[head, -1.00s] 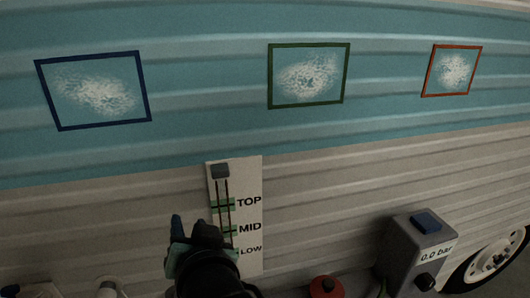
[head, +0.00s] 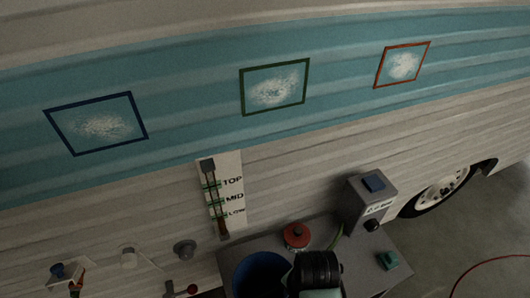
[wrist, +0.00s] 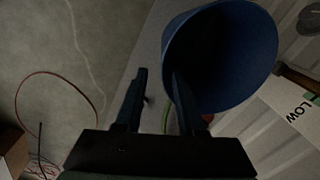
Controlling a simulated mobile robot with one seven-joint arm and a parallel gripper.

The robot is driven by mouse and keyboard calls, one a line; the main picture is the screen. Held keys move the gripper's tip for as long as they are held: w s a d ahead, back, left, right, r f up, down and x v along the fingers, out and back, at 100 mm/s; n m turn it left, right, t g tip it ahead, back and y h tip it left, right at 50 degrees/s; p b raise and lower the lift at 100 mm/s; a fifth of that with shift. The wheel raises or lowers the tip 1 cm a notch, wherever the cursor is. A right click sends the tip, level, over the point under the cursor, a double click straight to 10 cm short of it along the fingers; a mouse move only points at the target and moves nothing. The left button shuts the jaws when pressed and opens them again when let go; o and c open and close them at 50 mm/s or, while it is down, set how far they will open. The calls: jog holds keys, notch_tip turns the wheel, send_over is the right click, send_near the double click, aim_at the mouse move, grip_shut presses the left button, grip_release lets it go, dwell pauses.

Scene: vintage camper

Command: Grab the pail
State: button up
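The blue pail (head: 252,276) stands on a grey surface below the camper wall, cut by the bottom edge of the head view. In the wrist view the pail (wrist: 245,88) fills the upper middle, its round dark opening facing the camera. My gripper (wrist: 160,72) is open, its two dark fingers apart. The right finger overlaps the pail's near rim in the picture; the left finger is outside the pail. I cannot tell whether either finger touches it. In the head view my dark wrist is just right of the pail and the fingertips are hidden.
A red-topped round item (head: 297,236) sits behind the pail. A TOP/MID/LOW slider panel (head: 233,190) is on the wall. A red hose (head: 490,262) lies on the open floor at right.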

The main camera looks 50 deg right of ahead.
jog(key=f, duration=0.3)
jog(key=w+f, duration=0.1)
jog(key=f, duration=0.5)
jog(key=shift+w+a+f+b, duration=0.25)
jog(key=shift+w+b, duration=0.05)
grip_shut()
dwell(1.1)
